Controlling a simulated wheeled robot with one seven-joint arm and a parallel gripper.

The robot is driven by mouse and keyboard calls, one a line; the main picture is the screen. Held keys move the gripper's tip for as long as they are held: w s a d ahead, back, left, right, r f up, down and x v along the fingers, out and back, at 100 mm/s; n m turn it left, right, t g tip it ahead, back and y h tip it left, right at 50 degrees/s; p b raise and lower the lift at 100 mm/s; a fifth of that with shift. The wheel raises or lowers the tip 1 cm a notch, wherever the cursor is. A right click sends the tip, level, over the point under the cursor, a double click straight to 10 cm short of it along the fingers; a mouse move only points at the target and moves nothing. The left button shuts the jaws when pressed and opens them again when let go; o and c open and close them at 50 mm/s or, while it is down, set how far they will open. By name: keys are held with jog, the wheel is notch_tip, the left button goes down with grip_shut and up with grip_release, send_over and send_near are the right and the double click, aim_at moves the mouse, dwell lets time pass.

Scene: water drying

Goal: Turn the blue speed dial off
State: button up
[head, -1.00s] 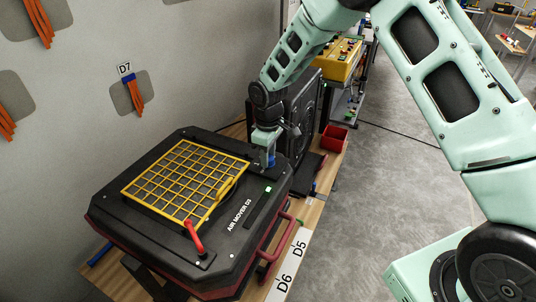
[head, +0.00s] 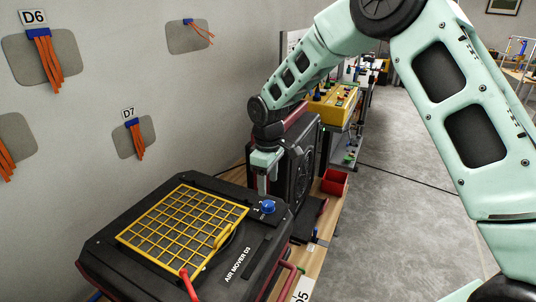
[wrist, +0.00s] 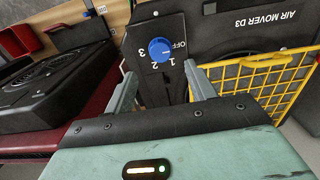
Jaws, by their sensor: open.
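The blue speed dial (head: 267,206) sits on a corner of the black air mover D3 (head: 160,260), next to its yellow grille. In the wrist view the dial (wrist: 160,50) is on a dark plate marked OFF, 1, 2 and 3; I cannot clearly read where its pointer stands. My gripper (head: 263,184) is just above and behind the dial in the head view, apart from it. In the wrist view my gripper (wrist: 163,88) is open and empty, with the dial showing beyond the gap between its fingers.
The yellow grille (head: 183,228) and a red lever (head: 188,285) are on the mover. A black fan unit (head: 297,165) stands close behind my gripper. A red bin (head: 334,181) is on the wooden bench. The floor to the right is open.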

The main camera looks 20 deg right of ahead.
notch_tip(320, 180, up, 10)
jog(key=shift+b, duration=0.4)
jog(key=s+a+r, duration=0.1)
jog(key=s+a, duration=0.3)
jog(key=s, duration=0.6)
jog(key=s+a+r, duration=0.1)
jog(key=s+a, duration=0.4)
jog(key=s, duration=0.5)
jog(key=s+d+f, duration=0.1)
jog(key=s, duration=0.6)
jog(key=s+d+f+m, duration=0.1)
jog(key=s+d+f, duration=0.1)
jog(key=s, duration=0.6)
jog(key=shift+m+y, duration=0.3)
jog(key=shift+a, duration=0.1)
